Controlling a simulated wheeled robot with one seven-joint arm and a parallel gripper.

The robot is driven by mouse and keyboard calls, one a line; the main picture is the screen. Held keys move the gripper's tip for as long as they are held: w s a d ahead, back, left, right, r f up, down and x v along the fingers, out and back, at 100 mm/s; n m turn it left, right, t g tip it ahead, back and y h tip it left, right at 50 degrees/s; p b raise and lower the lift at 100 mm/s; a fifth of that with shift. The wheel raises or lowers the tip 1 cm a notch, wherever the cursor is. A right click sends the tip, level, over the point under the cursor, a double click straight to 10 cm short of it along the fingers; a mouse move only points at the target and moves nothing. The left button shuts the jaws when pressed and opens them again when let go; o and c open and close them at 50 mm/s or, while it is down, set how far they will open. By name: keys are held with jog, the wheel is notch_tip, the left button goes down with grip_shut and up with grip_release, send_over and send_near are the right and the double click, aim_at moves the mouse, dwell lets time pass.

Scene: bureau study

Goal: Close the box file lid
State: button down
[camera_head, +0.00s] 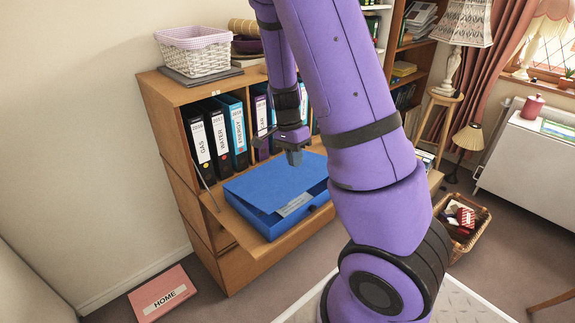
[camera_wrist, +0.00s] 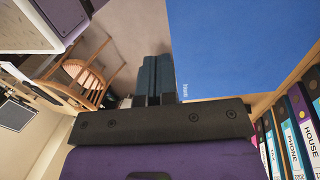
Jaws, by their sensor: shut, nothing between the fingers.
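The blue box file (camera_head: 270,182) lies on the bureau's fold-down flap. The gap between fingertips and lid is hard to judge. In the wrist view the shut fingers (camera_wrist: 153,75) show beside the blue lid (camera_wrist: 245,45), which fills the upper right. My arm hides part of the box's right surroundings.
Upright binders (camera_head: 218,135) stand in the bureau behind the box file. A wicker basket (camera_head: 193,52) sits on top of the bureau. The flap (camera_head: 262,243) has a narrow bare strip in front. A pink HOME file (camera_head: 163,293) lies on the floor.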

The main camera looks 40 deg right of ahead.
jog(key=shift+r, duration=0.25)
jog(key=s+a+r+n+t+y, duration=0.1)
jog(key=s+a+r+n+t, duration=0.15)
jog(key=a+r+n, duration=0.4)
jog(key=s+a+r+n+t, duration=0.2)
jog(key=s+a+r+n, duration=0.1)
jog(key=r, duration=0.7)
jog(key=s+a+r+n+t, duration=0.1)
jog(key=s+a+r+n, duration=0.1)
jog(key=s+r+n, duration=0.2)
jog(key=s+a+r+n+t+h, duration=0.1)
jog(key=s+a+r+n+t, duration=0.1)
jog(key=s+r, duration=0.3)
jog(key=s+a+n, duration=0.1)
jog(key=s, duration=0.2)
jog(key=shift+a+r+n, duration=0.25)
jog(key=shift+a+n, duration=0.1)
jog(key=c, duration=1.7)
grip_release()
jog(key=shift+s+t, duration=0.15)
jog(key=shift+t, duration=0.1)
jog(key=o, duration=0.4)
